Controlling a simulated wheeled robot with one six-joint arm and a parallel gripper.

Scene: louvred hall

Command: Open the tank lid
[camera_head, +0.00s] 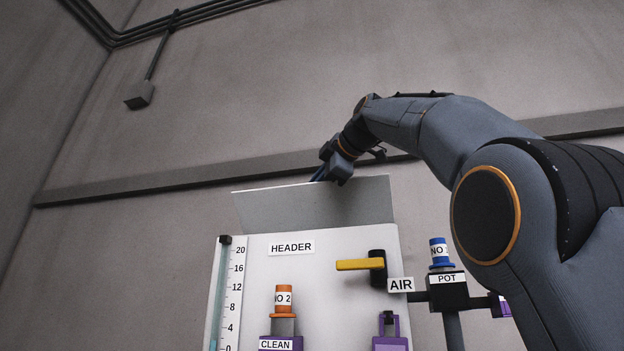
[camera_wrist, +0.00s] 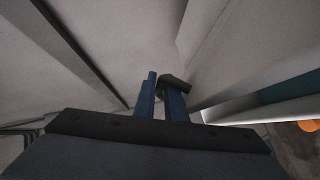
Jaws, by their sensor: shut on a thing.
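The tank (camera_head: 345,255), a white box labelled HEADER, stands in the lower middle of the head view. Its lid (camera_head: 300,207) is a grey panel tilted up above the top edge. My gripper (camera_head: 328,175) is at the lid's upper edge, right of its middle. In the wrist view, the blue fingers (camera_wrist: 162,96) are shut on the dark lid handle (camera_wrist: 174,83). The lid also shows there as a pale panel (camera_wrist: 235,45) to the right of the fingers. The head view does not show the handle clearly.
A level scale (camera_head: 230,295) runs up the tank's left side. A yellow lever (camera_head: 358,265) and an orange-capped fitting (camera_head: 283,297) are on the front. A blue-capped POT fitting (camera_head: 439,252) stands at right. A rail (camera_head: 180,180) crosses the wall behind.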

